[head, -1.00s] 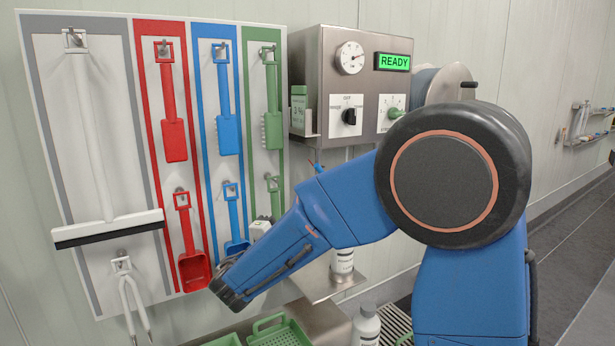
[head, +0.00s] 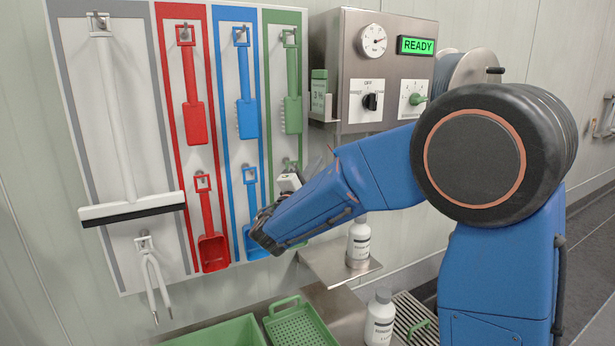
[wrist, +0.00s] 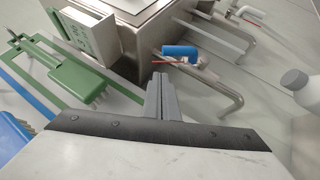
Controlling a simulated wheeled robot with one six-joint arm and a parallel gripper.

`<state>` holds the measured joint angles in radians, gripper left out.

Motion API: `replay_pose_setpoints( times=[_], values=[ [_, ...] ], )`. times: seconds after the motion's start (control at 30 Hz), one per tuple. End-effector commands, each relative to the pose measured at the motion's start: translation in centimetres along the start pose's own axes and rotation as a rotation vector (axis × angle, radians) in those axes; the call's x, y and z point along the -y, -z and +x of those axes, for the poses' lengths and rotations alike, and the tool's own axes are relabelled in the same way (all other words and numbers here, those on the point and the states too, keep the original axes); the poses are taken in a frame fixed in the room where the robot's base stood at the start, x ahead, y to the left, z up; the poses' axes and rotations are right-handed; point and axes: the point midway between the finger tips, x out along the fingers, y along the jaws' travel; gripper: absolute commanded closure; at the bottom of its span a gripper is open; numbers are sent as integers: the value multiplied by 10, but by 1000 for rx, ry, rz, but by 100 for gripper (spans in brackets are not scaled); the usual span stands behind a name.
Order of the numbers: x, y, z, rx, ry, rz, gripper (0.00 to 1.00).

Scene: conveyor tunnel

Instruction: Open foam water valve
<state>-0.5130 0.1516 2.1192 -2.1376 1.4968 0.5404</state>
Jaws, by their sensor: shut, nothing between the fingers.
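In the wrist view, a pipe fitting that looks like the water valve, with a blue sleeve (wrist: 180,52) and a thin red part (wrist: 173,61), sits on metal pipework under the steel box. My gripper (wrist: 158,80) is shut and empty, its grey fingers together just below and left of the fitting, with a visible gap in the picture. In the head view my blue arm hides the fitting and fingertips. The steel control box (head: 345,70) has a gauge (head: 373,40), a green READY display (head: 417,46), a black selector (head: 370,101) and a green knob (head: 417,99).
A tool board (head: 130,250) with colored brushes and scoops hangs left of the box. A small steel shelf (head: 315,262) below holds a white bottle (head: 359,240). Another bottle (head: 380,320) stands lower. A green brush (wrist: 80,70) is close left of my gripper.

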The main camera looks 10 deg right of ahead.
Motion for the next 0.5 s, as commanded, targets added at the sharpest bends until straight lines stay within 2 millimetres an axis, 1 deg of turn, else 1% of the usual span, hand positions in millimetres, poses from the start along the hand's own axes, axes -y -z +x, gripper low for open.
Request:
replay_pose_setpoints(
  times=[0.03,0.2,0.5],
  values=[
    [-1,-8,6,4,-1,1,100],
    [0,-19,16,2,0,1,100],
    [0,-23,21,1,0,0,100]
  ],
)
